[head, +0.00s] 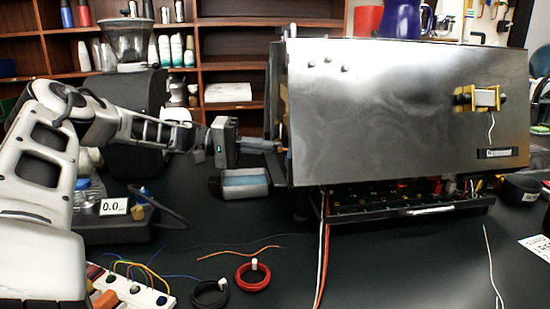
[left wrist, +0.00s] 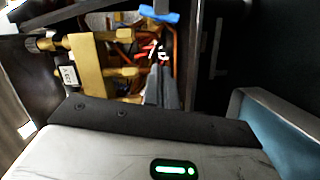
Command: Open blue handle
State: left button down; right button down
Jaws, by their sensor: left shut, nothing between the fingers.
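The blue handle (left wrist: 159,14) shows at the top of the left wrist view, among brass fittings and wires inside the brewer. In the head view I cannot make it out; the brewer's steel panel (head: 400,110) hides the inside. My left gripper (head: 279,147) reaches in from the left to the brewer's left side. Its fingers (left wrist: 165,80) are shut and empty, pointing toward the blue handle. A gap shows between them and the handle in the left wrist view. My right gripper is not in view.
A brass valve block (left wrist: 92,65) sits left of the fingers. A blue-grey box (head: 245,183) lies below the left gripper. A scale (head: 113,207), a power strip (head: 130,287) and wire coils, red (head: 253,275) and black (head: 210,293), lie on the dark table.

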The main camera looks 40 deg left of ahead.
aim_at(274, 171)
pick_arm(q)
jog(key=shift+x, duration=1.15)
jog(key=shift+s+d+f+p, duration=0.2)
jog(key=shift+s+d+p, duration=0.75)
jog(key=shift+s+d, duration=0.1)
jog(key=shift+s+d+f, duration=0.15)
jog(key=shift+d+f, duration=0.15)
jog(key=shift+d, duration=0.05)
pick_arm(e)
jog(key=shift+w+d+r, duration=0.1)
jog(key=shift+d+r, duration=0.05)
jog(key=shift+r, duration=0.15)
